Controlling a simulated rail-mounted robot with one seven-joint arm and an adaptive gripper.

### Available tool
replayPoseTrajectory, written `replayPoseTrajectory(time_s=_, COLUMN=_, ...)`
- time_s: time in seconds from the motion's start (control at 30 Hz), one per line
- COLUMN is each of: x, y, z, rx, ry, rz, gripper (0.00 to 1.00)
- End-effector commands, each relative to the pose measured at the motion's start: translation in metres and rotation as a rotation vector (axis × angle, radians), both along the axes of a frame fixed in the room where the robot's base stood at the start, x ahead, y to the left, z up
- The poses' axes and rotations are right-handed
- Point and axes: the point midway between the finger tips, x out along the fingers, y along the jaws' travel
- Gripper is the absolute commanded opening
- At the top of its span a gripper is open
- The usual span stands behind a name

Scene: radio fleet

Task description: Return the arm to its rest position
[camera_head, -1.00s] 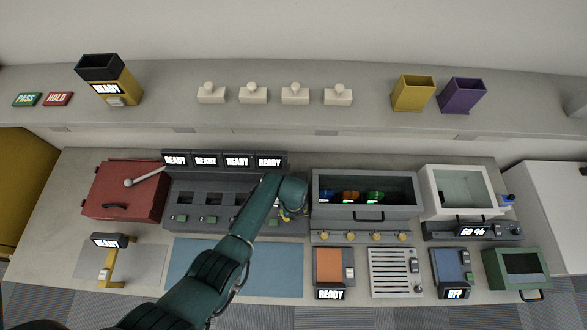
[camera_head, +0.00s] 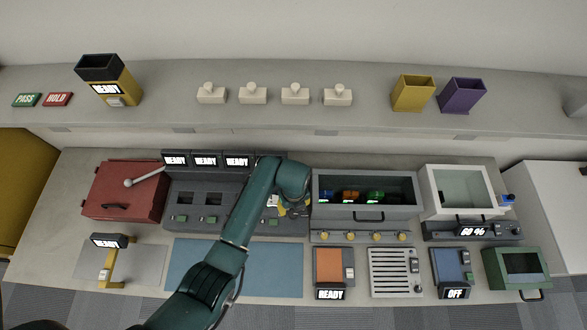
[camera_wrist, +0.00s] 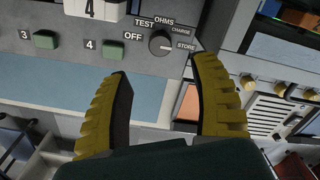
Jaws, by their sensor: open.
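My gripper (camera_wrist: 165,110) shows in the wrist view with its two yellow ridged fingers spread wide and nothing between them. In that view it is over the grey panel (camera_wrist: 120,55) with a dial (camera_wrist: 161,42) marked OFF, TEST, OHMS, CHARGE and STORE. In the head view my green arm reaches up from the bottom, and my gripper (camera_head: 294,211) is at the right end of the charger-like station (camera_head: 185,198), beside the grey bin. The arm hides part of that station, including much of its rightmost READY screen.
The grey bin (camera_head: 330,210) holds several coloured items. The blue mat (camera_head: 190,262) lies below the station, partly under my arm. A red box (camera_head: 110,190) with a lever is at left. The back shelf (camera_head: 200,120) holds several items.

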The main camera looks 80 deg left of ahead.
Motion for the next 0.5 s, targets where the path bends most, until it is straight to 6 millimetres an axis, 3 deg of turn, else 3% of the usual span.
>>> replayPoseTrajectory(time_s=0.17, x=0.000, y=0.000, z=0.019, rx=-0.001, ry=0.001, rz=0.000, gripper=0.62)
replayPoseTrajectory(time_s=0.5, x=0.000, y=0.000, z=0.021, rx=-0.001, ry=0.001, rz=0.000, gripper=0.62)
